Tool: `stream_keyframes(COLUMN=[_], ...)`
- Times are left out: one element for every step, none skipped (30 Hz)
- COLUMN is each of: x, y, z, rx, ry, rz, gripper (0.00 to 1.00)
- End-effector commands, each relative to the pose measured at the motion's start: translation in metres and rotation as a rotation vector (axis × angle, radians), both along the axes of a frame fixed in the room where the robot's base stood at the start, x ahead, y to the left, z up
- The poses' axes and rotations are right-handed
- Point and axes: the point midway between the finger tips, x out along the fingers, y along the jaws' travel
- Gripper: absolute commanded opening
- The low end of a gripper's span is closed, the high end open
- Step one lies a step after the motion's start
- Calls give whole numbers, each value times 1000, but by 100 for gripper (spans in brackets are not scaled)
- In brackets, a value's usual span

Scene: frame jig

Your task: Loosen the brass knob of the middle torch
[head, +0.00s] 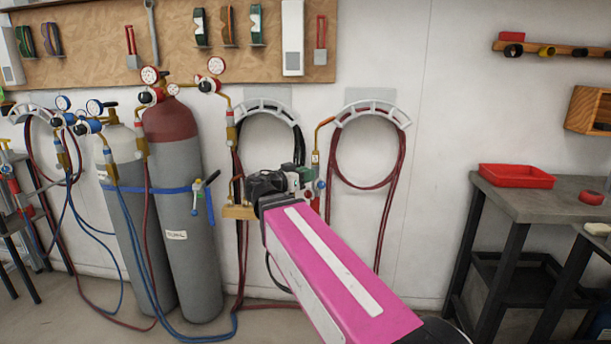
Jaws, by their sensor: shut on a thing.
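My gripper (268,185) is at the torch rack on the wall, at the end of my pink arm. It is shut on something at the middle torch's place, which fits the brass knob. The wrist hides the fingertips, the knob and most of the middle torch. A brass torch (237,188) shows just left of my gripper, above a wooden rack (238,212). Another torch with an orange-brown bent tip (316,150) stands upright to its right. Whether the knob has turned cannot be seen.
Two gas cylinders, one red-topped (185,220) and one white-topped (135,215), stand at left with gauges and hoses. Dark red hoses (390,190) hang from a wall hanger at right. A workbench (535,200) with a red tray (516,177) is further right.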

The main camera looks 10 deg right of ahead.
Motion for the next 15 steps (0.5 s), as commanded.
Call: stream_keyframes(x=[0,0,0,0,0,0,0,0,0,0,0,0,0,0,0], y=[0,0,0,0,0,0,0,0,0,0,0,0,0,0,0], z=[0,0,0,0,0,0,0,0,0,0,0,0,0,0,0], rx=[-10,-15,-20,-22,-23,-23,-23,-23,-23,-23,-23,-23,-23,-23,-23], ry=[20,29,38,42,44,44,44,44,44,44,44,44,44,44,44], rz=[0,0,0,0,0,0,0,0,0,0,0,0,0,0,0], gripper=[1,1,1,1,1,1,1,1,1,1,1,27,37,47,50])
